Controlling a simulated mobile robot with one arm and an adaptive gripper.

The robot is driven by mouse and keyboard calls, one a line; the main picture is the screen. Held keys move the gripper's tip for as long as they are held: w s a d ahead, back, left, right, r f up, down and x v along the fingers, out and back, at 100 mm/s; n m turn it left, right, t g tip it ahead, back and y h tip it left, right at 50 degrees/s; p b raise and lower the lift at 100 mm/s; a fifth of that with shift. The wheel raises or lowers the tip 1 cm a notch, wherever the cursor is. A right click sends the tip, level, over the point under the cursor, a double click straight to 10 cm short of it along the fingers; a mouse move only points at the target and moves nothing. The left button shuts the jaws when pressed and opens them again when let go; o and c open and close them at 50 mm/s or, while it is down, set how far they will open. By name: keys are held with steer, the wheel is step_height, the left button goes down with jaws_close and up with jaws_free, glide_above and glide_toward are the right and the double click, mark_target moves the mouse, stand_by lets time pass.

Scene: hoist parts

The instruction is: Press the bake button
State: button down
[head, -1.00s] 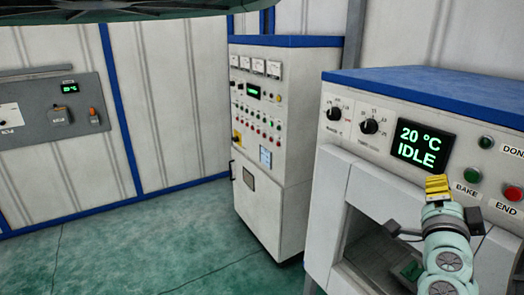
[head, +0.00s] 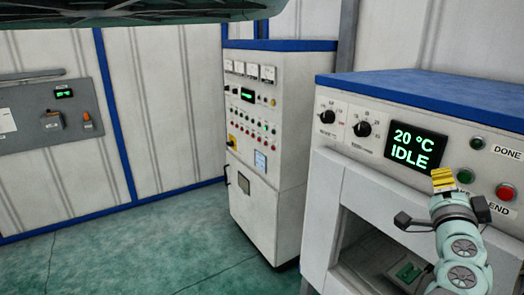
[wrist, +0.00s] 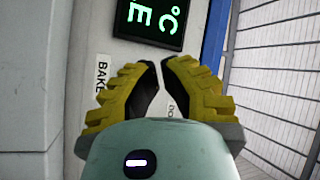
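The oven panel (head: 353,152) holds a display (head: 415,146) reading 20 °C IDLE. The green bake button (head: 465,176) is below and right of the display, and the red END button (head: 505,192) is further right. My gripper (head: 443,178) is in front of the panel, just left of the bake button in the picture; I cannot tell the gap in depth. In the wrist view its yellow fingers (wrist: 158,66) converge with tips almost together and nothing held. The BAKE label (wrist: 102,72) shows left of them there. The bake button is hidden in that view.
Another green button (head: 478,143) sits by the DONE label (head: 508,152). Two black knobs (head: 363,129) are left of the display. The oven opening (head: 375,250) is below. A control cabinet (head: 275,215) stands to the left, with clear floor (head: 140,255) before it.

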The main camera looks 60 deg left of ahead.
mark_target(451, 161)
steer(key=shift+w+d+b, duration=0.15)
steer(key=shift+w+b, duration=0.4)
steer(key=shift+w, duration=1.55)
steer(key=shift+f, duration=0.1)
steer(key=shift+w+b, duration=0.3)
steer(key=shift+w, duration=0.1)
steer(key=shift+w+b, duration=0.3)
steer(key=shift+w, duration=0.15)
stand_by(0.4)
stand_by(0.3)
steer(key=shift+s, duration=0.9)
